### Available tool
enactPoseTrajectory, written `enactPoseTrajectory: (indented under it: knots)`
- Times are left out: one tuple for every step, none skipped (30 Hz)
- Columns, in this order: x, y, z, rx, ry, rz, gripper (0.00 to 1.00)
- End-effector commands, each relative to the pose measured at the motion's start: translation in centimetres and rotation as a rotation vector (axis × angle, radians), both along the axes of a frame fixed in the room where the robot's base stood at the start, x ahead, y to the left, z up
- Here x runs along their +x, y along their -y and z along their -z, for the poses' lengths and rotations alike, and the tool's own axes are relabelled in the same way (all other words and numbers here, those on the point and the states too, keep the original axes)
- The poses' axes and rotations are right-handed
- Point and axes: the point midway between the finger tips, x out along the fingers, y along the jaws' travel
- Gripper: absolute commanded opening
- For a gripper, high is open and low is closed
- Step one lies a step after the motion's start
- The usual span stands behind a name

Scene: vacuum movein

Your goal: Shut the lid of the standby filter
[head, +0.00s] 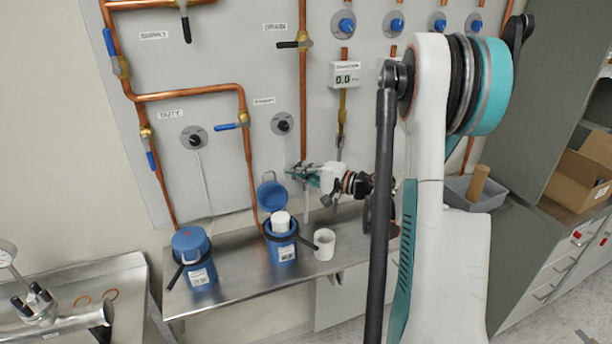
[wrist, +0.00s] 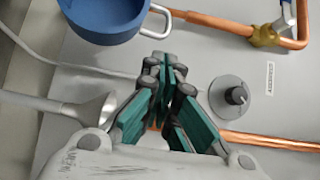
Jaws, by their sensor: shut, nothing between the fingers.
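The standby filter (head: 282,243) is a blue canister on the metal shelf, below the standby label. Its blue lid (head: 272,196) stands open, tilted up at the back of the canister. A white cartridge (head: 281,222) shows in its mouth. My gripper (head: 292,172) is shut and empty, above and to the right of the raised lid, close to the panel. In the wrist view, my gripper's fingertips (wrist: 166,62) are together just below a blue round part with a light handle loop, which looks like the lid (wrist: 105,22); I cannot tell whether they touch.
The duty filter (head: 194,260) stands closed on the shelf at left. A white cup (head: 325,244) stands right of the standby filter. Copper pipes (head: 247,160) and a standby dial (head: 283,124) line the panel. A grey bin (head: 466,192) sits farther right.

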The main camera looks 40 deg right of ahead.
Motion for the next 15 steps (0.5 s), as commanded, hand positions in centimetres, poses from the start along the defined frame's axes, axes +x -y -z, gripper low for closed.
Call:
enactPoseTrajectory:
  knots:
    - [0.8, -0.5, 0.2, 0.0, 0.0, -0.003, 0.0]
    - [1.3, -0.7, 0.2, 0.0, 0.0, -0.004, 0.0]
    - [1.8, -0.9, 0.2, 0.0, 0.0, -0.002, 0.0]
    - [2.1, -1.0, 0.2, 0.0, -0.001, -0.002, 0.0]
    - [2.4, -1.1, 0.3, 0.0, -0.001, -0.002, 0.0]
    - [2.8, -1.3, 0.3, 0.0, -0.001, -0.002, 0.0]
    - [3.0, -1.4, 0.3, 0.0, -0.001, -0.002, 0.0]
    - [3.2, -1.5, 0.3, 0.0, -0.001, -0.001, 0.0]
    - [3.4, -1.5, 0.2, 0.0, -0.001, 0.0, 0.0]
    - [3.5, -1.6, 0.2, 0.0, -0.001, 0.0, 0.0]
    - [3.6, -1.6, 0.2, 0.0, -0.001, 0.0, 0.0]
    - [3.7, -1.6, 0.2, 0.0, -0.001, 0.0, 0.0]
    - [3.7, -1.7, 0.2, 0.0, -0.001, 0.0, 0.0]
    - [3.7, -1.7, 0.2, 0.0, -0.001, 0.0, 0.0]
    - [3.7, -1.7, 0.2, 0.0, -0.001, 0.0, 0.0]
